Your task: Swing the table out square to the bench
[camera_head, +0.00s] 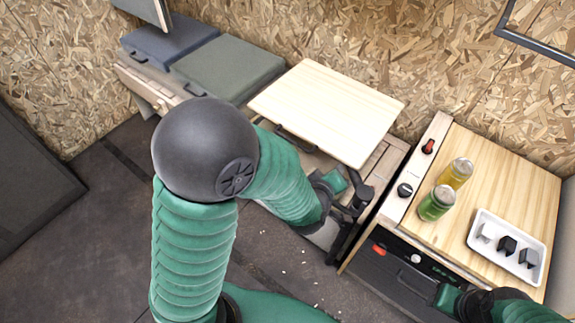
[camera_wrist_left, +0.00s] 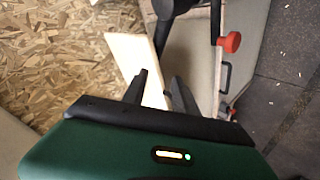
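The table is a pale wood board (camera_head: 325,105) above the bench (camera_head: 390,155), its long sides running roughly along it. A dark bracket and post (camera_head: 345,235) stand at its near right end. My left arm reaches in over the floor, its wrist beside that bracket; its fingers are hidden in the head view. In the left wrist view, the left gripper (camera_wrist_left: 160,88) has its two dark fingers apart. The pale board (camera_wrist_left: 130,55) shows beyond them, and I cannot tell whether they touch anything. My right gripper (camera_head: 455,300) is at the lower right by the cabinet front, its fingers unclear.
Blue-grey (camera_head: 170,38) and green-grey (camera_head: 228,68) cushions lie on the bench. A red knob (camera_wrist_left: 230,42) is near the left gripper. Dark floor (camera_head: 95,235) is clear at left.

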